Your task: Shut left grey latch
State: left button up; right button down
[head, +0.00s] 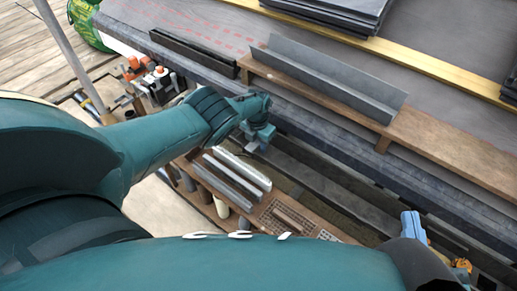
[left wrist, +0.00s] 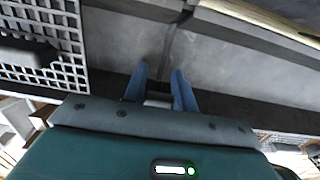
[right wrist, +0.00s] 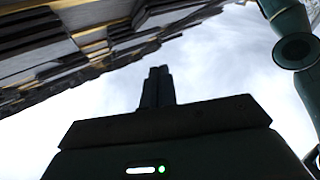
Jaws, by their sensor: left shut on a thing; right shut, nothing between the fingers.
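My left gripper (head: 257,144) reaches down at the dark grey gutter (head: 325,180) below the roof edge. In the left wrist view its two blue fingers (left wrist: 158,82) stand a little apart over the grey gutter channel, near a dark joint line (left wrist: 168,45). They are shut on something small. It looks like the left grey latch, but the fingers largely hide it, and I cannot tell its angle. My right gripper (head: 412,226) is shut and empty at the lower right. Its closed fingers also show in the right wrist view (right wrist: 158,84), against the sky.
A wooden plank (head: 437,133) with a long grey metal profile (head: 325,85) runs along the roof above the gutter. Below stands a rack with grey strips (head: 228,180) and a perforated tray (head: 285,218). Dark slates (head: 345,10) are stacked higher up the roof.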

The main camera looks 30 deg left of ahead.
pick_arm(q)
jog(key=shift+d+f+g+b, duration=0.1)
jog(key=shift+d+g+b, duration=0.1)
jog(key=shift+g+b, duration=0.15)
pick_arm(e)
jog(key=shift+a, duration=0.2)
pick_arm(q)
jog(key=o, duration=1)
jog(key=shift+a, duration=0.1)
